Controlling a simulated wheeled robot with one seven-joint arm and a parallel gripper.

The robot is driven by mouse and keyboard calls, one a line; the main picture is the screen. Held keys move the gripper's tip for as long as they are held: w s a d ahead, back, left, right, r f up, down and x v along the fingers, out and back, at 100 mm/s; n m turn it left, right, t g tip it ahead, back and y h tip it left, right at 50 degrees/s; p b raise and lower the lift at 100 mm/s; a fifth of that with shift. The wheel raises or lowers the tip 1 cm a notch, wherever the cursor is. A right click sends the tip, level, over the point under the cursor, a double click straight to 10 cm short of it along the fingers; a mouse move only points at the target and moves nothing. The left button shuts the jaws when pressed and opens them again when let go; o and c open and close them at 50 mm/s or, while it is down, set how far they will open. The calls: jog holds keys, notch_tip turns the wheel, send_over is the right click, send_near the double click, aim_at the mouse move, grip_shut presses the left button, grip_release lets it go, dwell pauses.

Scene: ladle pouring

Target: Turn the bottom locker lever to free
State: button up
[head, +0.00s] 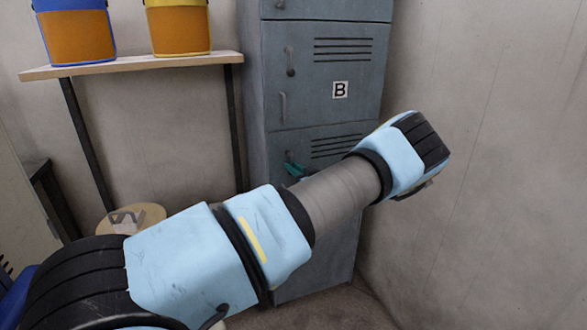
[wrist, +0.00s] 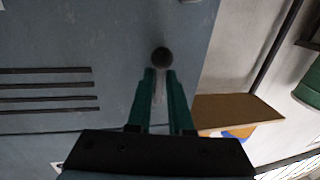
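The bottom locker door (head: 328,160) is grey-blue, below the door marked B. Its lever shows in the wrist view as a dark round knob (wrist: 162,57) with a grey stem running back between my fingers. My gripper (wrist: 160,74) has green fingers, one on each side of the stem, with a narrow gap that the stem seems to fill. In the head view, the green fingers of my gripper (head: 292,169) are at the left side of the bottom door. My arm hides much of this door, and the lever cannot be made out there.
The door marked B (head: 340,90) has its own lever (head: 290,61) and handle (head: 283,108). A wooden shelf (head: 130,64) with two orange buckets (head: 77,36) (head: 180,28) stands left of the locker. A bare wall (head: 480,120) is close on the right.

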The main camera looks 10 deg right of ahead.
grip_shut()
dwell(1.0)
